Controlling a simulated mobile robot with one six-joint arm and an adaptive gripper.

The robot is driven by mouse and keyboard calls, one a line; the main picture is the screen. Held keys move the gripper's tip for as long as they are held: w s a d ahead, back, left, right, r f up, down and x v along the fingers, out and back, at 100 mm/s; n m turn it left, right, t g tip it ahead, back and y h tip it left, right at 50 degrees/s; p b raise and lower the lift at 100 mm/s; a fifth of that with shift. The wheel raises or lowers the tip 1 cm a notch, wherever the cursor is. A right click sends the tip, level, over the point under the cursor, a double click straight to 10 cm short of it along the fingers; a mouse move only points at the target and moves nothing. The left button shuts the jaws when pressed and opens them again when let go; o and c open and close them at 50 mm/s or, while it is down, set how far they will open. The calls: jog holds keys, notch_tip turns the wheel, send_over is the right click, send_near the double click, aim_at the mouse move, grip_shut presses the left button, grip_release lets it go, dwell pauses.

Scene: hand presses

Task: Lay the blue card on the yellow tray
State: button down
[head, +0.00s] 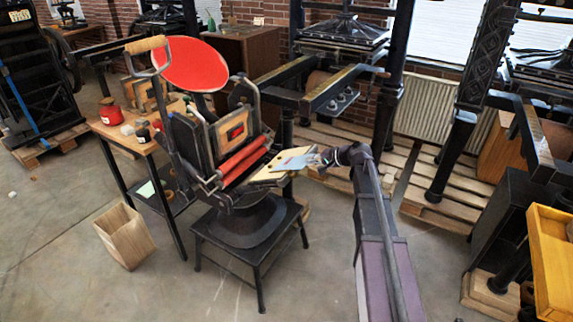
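The blue card (293,162) is small and light blue, at the pale cream board on the front of the hand press. My gripper (316,159) is at the card's right edge, at the end of my arm coming up from the lower right. The fingers are small and dark here, so I cannot tell whether they are closed on the card, or whether the card rests on the board or hangs just above it. A yellow tray (550,244) with raised sides stands at the right edge, partly cut off by the frame.
The hand press with a red disc (190,65) and red rollers stands on a black stand (249,247). A wooden side table (130,137) with a red pot is on its left, a wooden bin (124,236) on the floor. Large presses on pallets stand behind. Floor in front is clear.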

jog(key=shift+r, duration=0.1)
dwell(0.3)
jog(key=shift+s+d+r+p, duration=0.25)
jog(key=shift+d+r+p, duration=0.1)
jog(key=shift+r+p, duration=0.4)
jog(key=shift+s+d+r+p, duration=0.3)
jog(key=shift+d+r+p, duration=0.1)
jog(key=shift+r+p, duration=0.3)
jog(key=shift+s+d+r+p, duration=0.25)
jog(key=shift+d+r+p, duration=0.1)
jog(key=shift+r+p, duration=0.4)
notch_tip(320, 180, up, 28)
jog(key=p, duration=2.8)
jog(key=shift+d, duration=0.1)
